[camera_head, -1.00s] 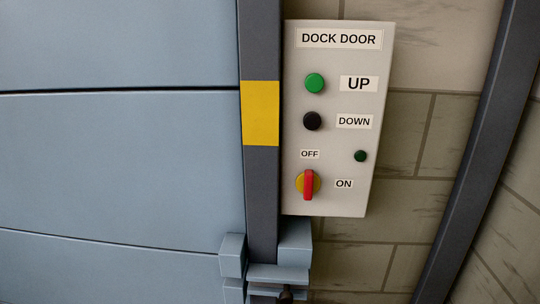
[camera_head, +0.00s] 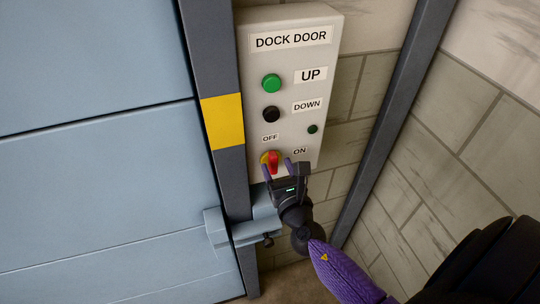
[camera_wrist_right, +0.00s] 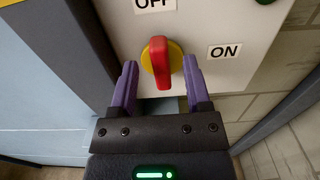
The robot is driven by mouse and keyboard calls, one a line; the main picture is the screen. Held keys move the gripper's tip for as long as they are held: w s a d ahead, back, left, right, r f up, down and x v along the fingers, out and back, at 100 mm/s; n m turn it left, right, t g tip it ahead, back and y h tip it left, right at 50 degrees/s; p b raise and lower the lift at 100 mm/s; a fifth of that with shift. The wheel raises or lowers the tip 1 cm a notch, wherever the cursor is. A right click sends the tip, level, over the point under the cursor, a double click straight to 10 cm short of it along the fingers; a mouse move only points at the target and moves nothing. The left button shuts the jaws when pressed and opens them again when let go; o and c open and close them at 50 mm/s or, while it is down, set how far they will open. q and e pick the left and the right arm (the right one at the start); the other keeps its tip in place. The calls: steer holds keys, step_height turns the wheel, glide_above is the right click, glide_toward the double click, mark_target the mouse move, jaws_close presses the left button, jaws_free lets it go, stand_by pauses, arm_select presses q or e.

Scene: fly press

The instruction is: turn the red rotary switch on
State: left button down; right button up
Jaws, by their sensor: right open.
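The red rotary switch (camera_head: 273,161) sits on a yellow round plate low on the grey DOCK DOOR panel (camera_head: 327,60). Its red handle stands nearly upright, between the OFF label above and the ON label (camera_head: 299,151) to the right. It also shows in the right wrist view (camera_wrist_right: 161,62). My right gripper (camera_head: 277,169) is at the switch from below. In the right wrist view its two purple fingers (camera_wrist_right: 161,75) are open, one on each side of the handle, with gaps showing. I cannot tell how deep the fingertips reach. My left gripper is not in view.
Above the switch are a green UP button (camera_head: 271,83), a black DOWN button (camera_head: 271,114) and a small dark green lamp (camera_head: 312,129). A dark post with a yellow band (camera_head: 222,121) stands left of the panel. A blue latch block (camera_head: 243,232) is below.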

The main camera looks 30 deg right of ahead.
steer(key=shift+x, duration=1.15)
steer(key=shift+c, duration=0.3)
jaws_close()
